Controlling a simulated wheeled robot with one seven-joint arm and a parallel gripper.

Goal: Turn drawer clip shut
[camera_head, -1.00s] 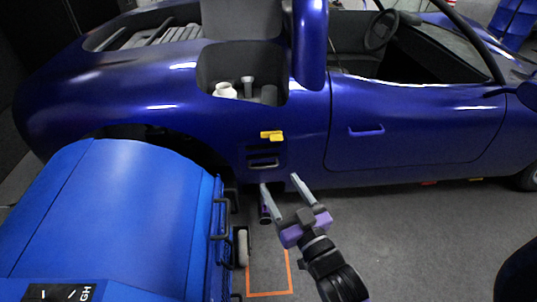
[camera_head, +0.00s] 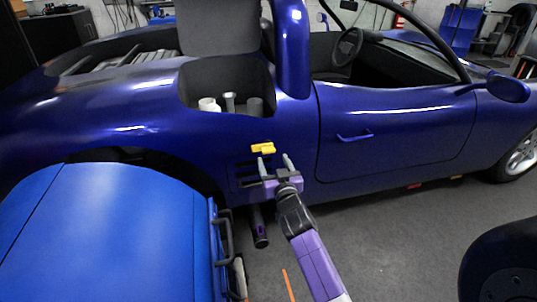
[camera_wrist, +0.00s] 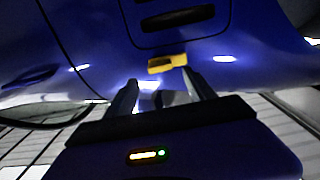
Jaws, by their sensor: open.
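The yellow drawer clip (camera_head: 263,148) sits on the blue car side, just above a dark slotted panel (camera_head: 246,172). It lies roughly level, with a small tab at one end. My gripper (camera_head: 274,162) is open, its two grey fingers pointing up toward the car just below the clip. In the wrist view the clip (camera_wrist: 167,63) shows ahead of and between the fingertips of my gripper (camera_wrist: 158,84), apart from them. Nothing is held. Part of the slotted panel is hidden behind the gripper in the head view.
A blue cabinet-like unit (camera_head: 110,235) with a dark handle stands at the left, close to my arm. An open recess (camera_head: 226,85) with white and grey containers lies above the clip. A dark cylinder (camera_head: 259,228) is under the car.

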